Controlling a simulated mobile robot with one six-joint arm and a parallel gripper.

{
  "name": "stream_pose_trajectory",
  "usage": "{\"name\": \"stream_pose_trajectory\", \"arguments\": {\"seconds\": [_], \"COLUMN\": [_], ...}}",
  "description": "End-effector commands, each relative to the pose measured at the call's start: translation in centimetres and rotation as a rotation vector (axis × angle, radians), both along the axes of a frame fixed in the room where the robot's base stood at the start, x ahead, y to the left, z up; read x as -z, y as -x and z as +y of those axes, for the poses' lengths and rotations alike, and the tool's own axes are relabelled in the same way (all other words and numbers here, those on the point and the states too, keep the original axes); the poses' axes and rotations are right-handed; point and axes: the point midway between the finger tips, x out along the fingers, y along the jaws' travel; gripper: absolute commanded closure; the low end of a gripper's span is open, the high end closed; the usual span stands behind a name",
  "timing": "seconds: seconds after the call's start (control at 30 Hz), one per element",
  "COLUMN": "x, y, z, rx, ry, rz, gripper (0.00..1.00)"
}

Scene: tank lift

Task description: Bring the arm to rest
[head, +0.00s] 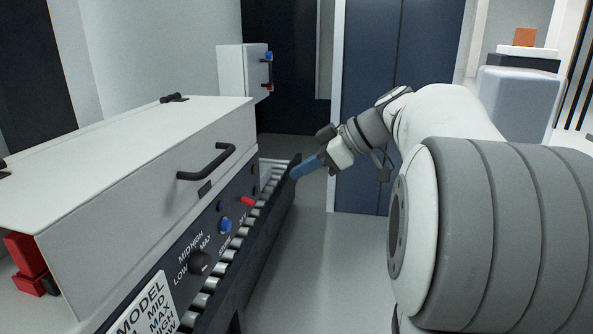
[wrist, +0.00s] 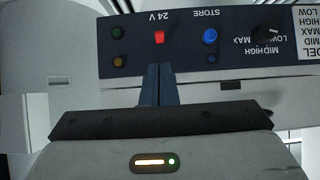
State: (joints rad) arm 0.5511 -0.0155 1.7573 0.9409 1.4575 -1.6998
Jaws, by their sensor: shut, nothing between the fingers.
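My gripper (head: 300,170) has blue fingers and reaches out from my white and grey arm in the head view. The panel carries a red switch (wrist: 159,37), a blue button (wrist: 210,36) and a black knob (wrist: 270,36). Whether the fingertips touch the panel I cannot tell.
A roller conveyor (head: 231,252) with a dark side rail runs along the machine's front. A black handle (head: 207,163) sticks out from the machine. A white box (head: 243,72) is on the back wall. Grey floor (head: 315,270) is clear right of the conveyor. A blue door (head: 375,60) stands behind.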

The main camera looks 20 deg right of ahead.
Motion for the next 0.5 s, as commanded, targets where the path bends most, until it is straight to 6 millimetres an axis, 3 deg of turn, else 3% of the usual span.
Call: {"name": "stream_pose_trajectory", "arguments": {"seconds": [0.33, 0.5], "x": [-0.1, -0.9], "y": [0.0, 1.5], "z": [0.1, 2.0], "rx": [0.002, 0.060], "ry": [0.000, 0.019], "rz": [0.005, 0.132], "gripper": [1.00, 1.00]}}
